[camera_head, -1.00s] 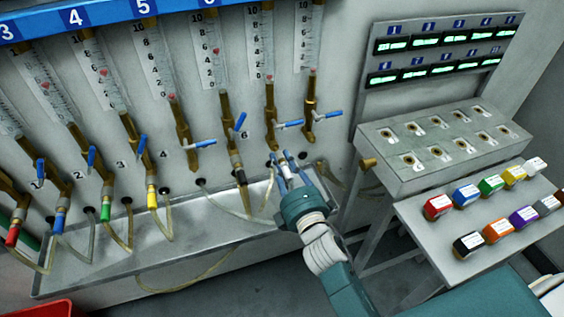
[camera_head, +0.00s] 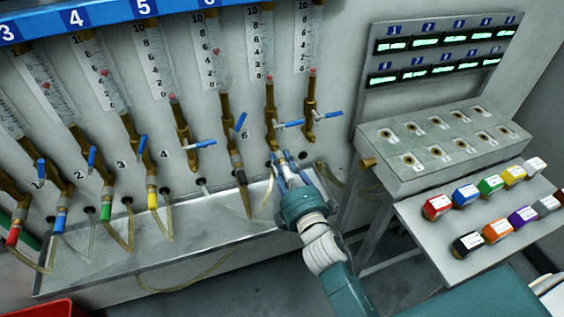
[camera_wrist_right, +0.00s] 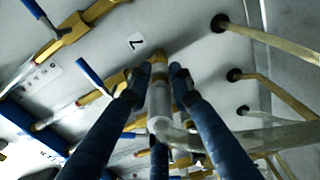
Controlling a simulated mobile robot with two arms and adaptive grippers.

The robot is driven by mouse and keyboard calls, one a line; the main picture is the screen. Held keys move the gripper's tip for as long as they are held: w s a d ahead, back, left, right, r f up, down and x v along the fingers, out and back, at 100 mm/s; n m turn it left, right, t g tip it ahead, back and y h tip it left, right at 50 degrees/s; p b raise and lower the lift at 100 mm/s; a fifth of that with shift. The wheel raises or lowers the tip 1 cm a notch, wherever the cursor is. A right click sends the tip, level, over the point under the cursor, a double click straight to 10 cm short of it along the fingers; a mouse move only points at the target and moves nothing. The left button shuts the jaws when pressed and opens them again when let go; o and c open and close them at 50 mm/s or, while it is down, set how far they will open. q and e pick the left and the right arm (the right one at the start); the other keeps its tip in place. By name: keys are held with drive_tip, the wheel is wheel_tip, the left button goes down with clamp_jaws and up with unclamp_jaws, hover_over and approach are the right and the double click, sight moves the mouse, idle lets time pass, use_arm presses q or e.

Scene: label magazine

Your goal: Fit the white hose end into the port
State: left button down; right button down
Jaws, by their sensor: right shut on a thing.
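My right gripper (camera_head: 283,158) is at the wall panel, just below the brass valve fitting (camera_head: 271,125) of the seventh line. In the right wrist view, the gripper (camera_wrist_right: 159,74) has its blue fingers on both sides of the white hose end (camera_wrist_right: 158,102), which is held between them. The hose end points toward a brass port (camera_wrist_right: 163,60) at the fingertips. The fingers hide part of the meeting place, so I cannot tell whether the end is inside the port. A pale hose (camera_wrist_right: 245,138) trails to the right. My left gripper is not in view.
Neighbouring brass valves with blue handles (camera_head: 325,115) are close on both sides. A metal trough (camera_head: 130,265) runs below. A grey socket box (camera_head: 430,150) and a shelf of coloured blocks (camera_head: 490,213) stand at right. A red bin (camera_head: 40,310) is at lower left.

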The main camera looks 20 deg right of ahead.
sight(291, 180)
drive_tip(key=shift+w, duration=1.2)
drive_tip(key=c, duration=1.5)
unclamp_jaws()
drive_tip(key=shift+o, duration=0.2)
drive_tip(key=s, duration=1.2)
drive_tip(key=shift+d, duration=0.15)
drive_tip(key=shift+d, duration=0.1)
